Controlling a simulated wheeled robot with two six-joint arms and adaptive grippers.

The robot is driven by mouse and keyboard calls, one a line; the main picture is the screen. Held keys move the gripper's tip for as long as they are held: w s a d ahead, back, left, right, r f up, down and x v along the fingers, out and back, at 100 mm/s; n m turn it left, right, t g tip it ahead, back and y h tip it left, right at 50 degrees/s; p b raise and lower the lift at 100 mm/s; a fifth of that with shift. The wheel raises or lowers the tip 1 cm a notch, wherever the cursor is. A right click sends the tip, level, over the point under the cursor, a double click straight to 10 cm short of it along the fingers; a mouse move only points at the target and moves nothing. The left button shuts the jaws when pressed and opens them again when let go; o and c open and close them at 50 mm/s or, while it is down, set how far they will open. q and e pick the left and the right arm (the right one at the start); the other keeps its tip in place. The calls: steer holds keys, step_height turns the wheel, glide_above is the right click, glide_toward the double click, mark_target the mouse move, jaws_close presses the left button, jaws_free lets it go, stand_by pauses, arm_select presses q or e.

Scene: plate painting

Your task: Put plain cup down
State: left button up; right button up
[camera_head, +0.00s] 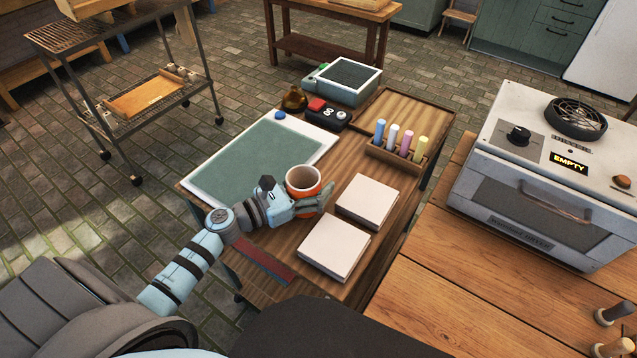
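The plain cup (303,177) is orange with a pale rim and stands upright. My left gripper (312,203) is shut on it from the near side, with its fingers across the cup's lower part. The cup is over the wooden work table (349,155), between the green mat and the white square blocks. I cannot tell whether its base touches the table, as the gripper hides it. My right gripper is not in view.
A white-edged green mat (252,160) lies left of the cup. Two white square blocks (334,247) lie to the right. Colored markers stand in a wooden holder (396,154) behind. A kiln-like oven (545,200) stands on the right-hand table.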

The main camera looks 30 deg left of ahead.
arm_select(q)
steer(key=o, duration=0.7)
